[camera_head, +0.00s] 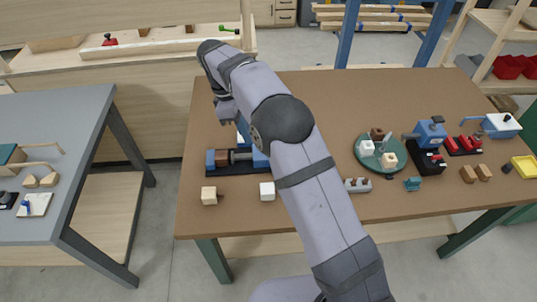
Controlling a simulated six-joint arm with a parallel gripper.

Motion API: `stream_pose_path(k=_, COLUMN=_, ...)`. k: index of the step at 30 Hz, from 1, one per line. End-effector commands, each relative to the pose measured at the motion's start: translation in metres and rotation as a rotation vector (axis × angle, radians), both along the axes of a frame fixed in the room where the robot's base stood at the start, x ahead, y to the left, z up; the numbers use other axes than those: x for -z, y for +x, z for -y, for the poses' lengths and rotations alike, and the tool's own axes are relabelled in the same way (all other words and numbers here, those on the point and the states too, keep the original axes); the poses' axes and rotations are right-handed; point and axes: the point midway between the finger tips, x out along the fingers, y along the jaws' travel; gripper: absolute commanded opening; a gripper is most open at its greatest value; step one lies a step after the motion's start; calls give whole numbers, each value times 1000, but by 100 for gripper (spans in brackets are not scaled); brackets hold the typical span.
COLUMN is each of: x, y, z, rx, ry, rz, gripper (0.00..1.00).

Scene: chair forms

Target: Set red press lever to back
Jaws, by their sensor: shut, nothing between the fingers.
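No part is clearly recognisable as the red press lever. My gripper (229,119) is at the left of the table, shut and empty, pointing down just behind the blue device on a black base (222,161). That device has a grey rod and a brown block, and my arm partly hides its right side. I cannot tell whether my gripper touches it.
Two pale cubes (209,195) (267,191) lie near the table's front. A green turntable with blocks (367,160) stands right of my arm, with a red clamp-like device (463,145) farther right. The table's back middle (350,95) is clear.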

Motion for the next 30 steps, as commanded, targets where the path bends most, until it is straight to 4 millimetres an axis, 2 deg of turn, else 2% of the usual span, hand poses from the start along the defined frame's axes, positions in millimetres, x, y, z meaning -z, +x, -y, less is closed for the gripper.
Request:
stream_pose_path(k=8, x=34, y=-3, z=9, rx=2, ry=-2, rz=-4, gripper=0)
stream_pose_path(k=18, x=92, y=-6, z=25, rx=2, ry=-2, rz=-4, gripper=0)
stream_pose_path(k=19, x=87, y=-6, z=30, rx=4, ry=-1, rz=0, gripper=0)
stream_pose_path(k=24, x=88, y=-11, z=49, rx=3, ry=0, rz=-1, gripper=0)
stream_pose_path(k=30, x=90, y=-13, z=60, rx=2, ry=0, rz=0, gripper=0)
